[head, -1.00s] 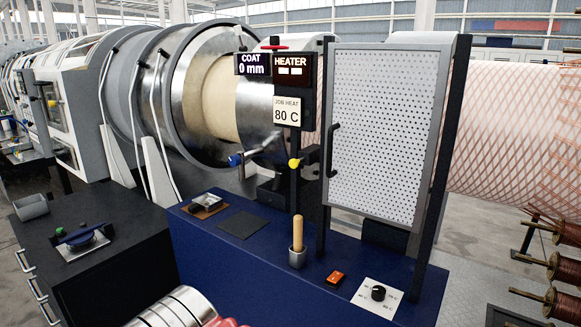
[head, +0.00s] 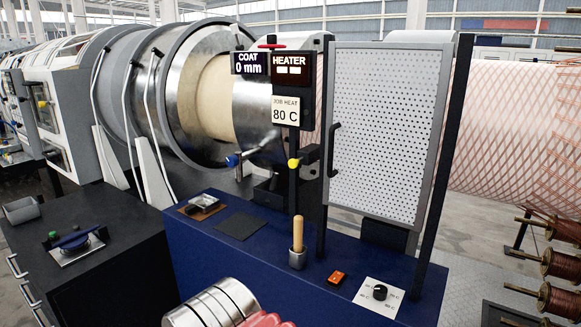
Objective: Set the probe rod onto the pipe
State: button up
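A light wooden rod (head: 298,232), which looks like the probe rod, stands upright in a small grey cup (head: 297,260) on the blue bench. Whatever part of it is in the cup is hidden. The pipe shows as a beige cylinder (head: 206,97) between large steel rings, at the back left behind the bench. A wide pale section wrapped in a reddish criss-cross mesh (head: 505,125) shows to the right, beyond the perforated panel. A silver ringed part with a pinkish-red piece shows at the bottom edge and seems to be my arm. My gripper's fingers are not in view.
The perforated panel (head: 385,135) stands upright at the bench's right. A post holds displays reading COAT 0 mm and HEATER (head: 291,68), with 80 C below. An orange switch (head: 338,278) and black knob (head: 380,292) sit on the bench. Copper spools (head: 560,265) stand at right.

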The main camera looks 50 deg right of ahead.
aim_at(292, 162)
jog(key=u, duration=0.05)
jog(key=i, duration=1)
jog(key=z, duration=0.05)
